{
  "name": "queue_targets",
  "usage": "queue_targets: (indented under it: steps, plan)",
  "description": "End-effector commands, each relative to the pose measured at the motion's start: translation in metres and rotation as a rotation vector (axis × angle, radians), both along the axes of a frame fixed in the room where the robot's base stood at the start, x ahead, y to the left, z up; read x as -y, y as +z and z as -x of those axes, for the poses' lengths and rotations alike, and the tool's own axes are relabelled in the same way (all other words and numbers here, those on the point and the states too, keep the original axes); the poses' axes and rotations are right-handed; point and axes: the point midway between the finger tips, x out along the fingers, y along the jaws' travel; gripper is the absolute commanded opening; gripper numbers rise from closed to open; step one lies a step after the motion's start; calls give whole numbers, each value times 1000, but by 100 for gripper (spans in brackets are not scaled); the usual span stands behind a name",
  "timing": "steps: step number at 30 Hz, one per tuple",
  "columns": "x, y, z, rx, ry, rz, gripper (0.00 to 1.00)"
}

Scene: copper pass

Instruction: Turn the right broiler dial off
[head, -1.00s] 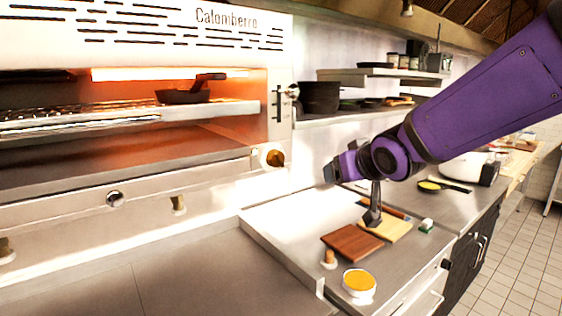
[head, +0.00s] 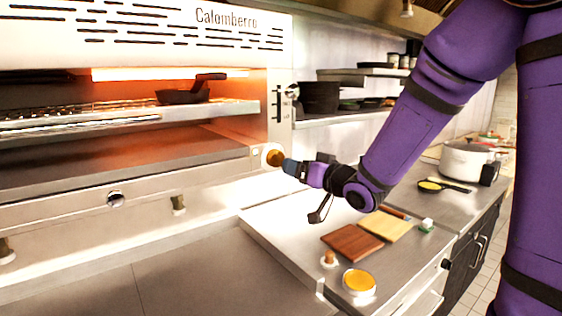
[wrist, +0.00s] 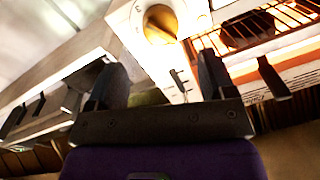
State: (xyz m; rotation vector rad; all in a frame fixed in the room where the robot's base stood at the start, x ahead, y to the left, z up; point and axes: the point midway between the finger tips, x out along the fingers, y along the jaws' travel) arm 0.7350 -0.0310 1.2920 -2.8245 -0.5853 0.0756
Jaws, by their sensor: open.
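The right broiler dial (head: 271,155) is a round brass-coloured knob on a pale plate at the right end of the broiler's front rail. In the wrist view the dial (wrist: 160,24) shows at the top, beyond the fingers and a little left of centre between them. My gripper (head: 284,164) is at the dial's right side in the head view, very close to it; I cannot tell whether it touches. In the wrist view my gripper (wrist: 160,80) has its two dark fingers spread apart with nothing held between them.
The broiler (head: 130,178) fills the left, glowing inside, with a black pan (head: 185,95) on its rack. Another dial (head: 115,199) sits further left. Below my arm are a brown board (head: 352,242), a yellow board (head: 386,228) and a bowl of yellow food (head: 359,283). Shelves stand behind.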

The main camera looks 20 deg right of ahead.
Motion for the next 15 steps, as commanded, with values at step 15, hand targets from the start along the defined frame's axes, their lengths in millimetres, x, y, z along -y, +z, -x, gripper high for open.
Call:
queue_targets:
  steps: [15]
  plan:
    - [-29, 0, -66, -1, 0, 0, 76]
